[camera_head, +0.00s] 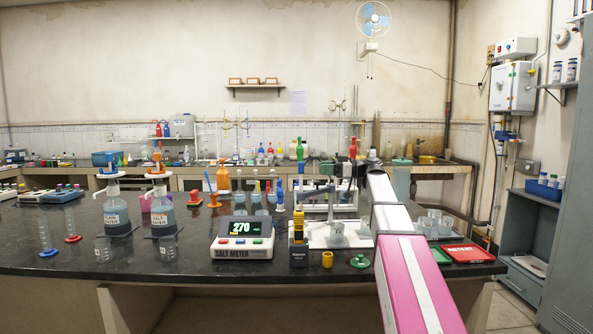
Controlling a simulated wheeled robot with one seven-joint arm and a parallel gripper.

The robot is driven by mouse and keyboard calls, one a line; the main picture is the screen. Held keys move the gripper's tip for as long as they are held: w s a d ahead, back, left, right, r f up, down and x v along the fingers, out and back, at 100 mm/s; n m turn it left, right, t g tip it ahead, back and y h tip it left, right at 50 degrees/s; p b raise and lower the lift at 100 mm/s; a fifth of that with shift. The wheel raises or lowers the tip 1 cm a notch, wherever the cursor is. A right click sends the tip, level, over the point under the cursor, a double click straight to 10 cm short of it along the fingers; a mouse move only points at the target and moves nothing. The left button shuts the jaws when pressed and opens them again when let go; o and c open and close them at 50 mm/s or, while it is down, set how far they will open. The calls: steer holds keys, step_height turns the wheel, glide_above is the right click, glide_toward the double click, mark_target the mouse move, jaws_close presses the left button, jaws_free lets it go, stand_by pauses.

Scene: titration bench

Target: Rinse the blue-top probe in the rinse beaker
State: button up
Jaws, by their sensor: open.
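My gripper (345,170) is a small dark shape at the far end of my pink and white arm, above the rack area right of centre. It is open, and I see nothing held in it. A blue-topped probe (279,190) stands upright, left of my gripper and apart from it, at the right end of a row of clear beakers with coloured probes. Its lower end is hard to make out. A clear beaker (337,229) stands on a white stand base below my gripper; I cannot tell whether this is the rinse beaker.
The salt meter (242,238) reads 270. A yellow and black instrument (298,226) stands beside it. Two wash bottles (117,212) are at the left, and a red tray (467,254) lies at the right edge. My arm hides part of the right bench.

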glide_above(301, 187)
steer(key=a, duration=0.2)
steer(key=shift+w+d+f, duration=0.1)
steer(key=shift+w, duration=0.3)
jaws_close()
